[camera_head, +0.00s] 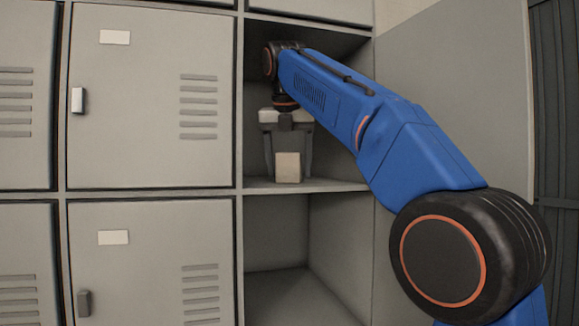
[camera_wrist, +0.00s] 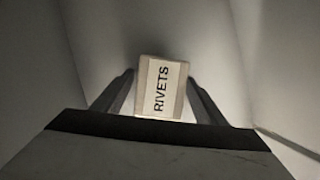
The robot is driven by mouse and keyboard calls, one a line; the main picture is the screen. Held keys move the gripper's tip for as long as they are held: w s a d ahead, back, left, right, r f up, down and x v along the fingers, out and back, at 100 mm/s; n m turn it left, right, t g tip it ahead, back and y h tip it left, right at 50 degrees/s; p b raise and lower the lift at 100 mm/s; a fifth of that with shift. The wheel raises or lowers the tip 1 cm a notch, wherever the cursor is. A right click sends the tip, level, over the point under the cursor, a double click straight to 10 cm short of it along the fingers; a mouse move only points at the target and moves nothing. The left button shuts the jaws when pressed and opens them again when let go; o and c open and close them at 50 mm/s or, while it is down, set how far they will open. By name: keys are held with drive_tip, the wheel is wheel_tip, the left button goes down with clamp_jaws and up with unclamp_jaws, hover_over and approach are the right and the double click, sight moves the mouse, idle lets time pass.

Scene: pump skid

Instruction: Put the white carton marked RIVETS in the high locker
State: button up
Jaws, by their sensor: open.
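The white carton marked RIVETS (camera_head: 288,168) stands on the floor of the open upper locker compartment (camera_head: 262,185), near its front edge. In the wrist view the carton (camera_wrist: 161,90) shows its RIVETS label between the two fingers. My gripper (camera_head: 288,170) reaches down inside this compartment. Its fingers are open, one on each side of the carton, and a gap shows beside the carton. In the wrist view my gripper (camera_wrist: 160,85) also stands apart from the carton's sides.
The open locker door (camera_head: 460,90) stands to the right of my arm. An empty open compartment (camera_head: 300,285) lies below. Closed locker doors (camera_head: 150,95) with vents and handles fill the left. The compartment's walls and ceiling are close around my wrist.

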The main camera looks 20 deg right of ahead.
drive_tip(key=shift+s+a+r, duration=0.15)
drive_tip(key=shift+s+r, duration=0.05)
drive_tip(key=shift+r, duration=0.5)
drive_tip(key=s+a, duration=0.1)
drive_tip(key=s, duration=0.2)
drive_tip(key=s+a, duration=0.2)
drive_tip(key=s, duration=0.2)
drive_tip(key=s+a, duration=0.1)
drive_tip(key=s, duration=0.3)
drive_tip(key=shift+a, duration=0.25)
drive_tip(key=shift+s, duration=0.1)
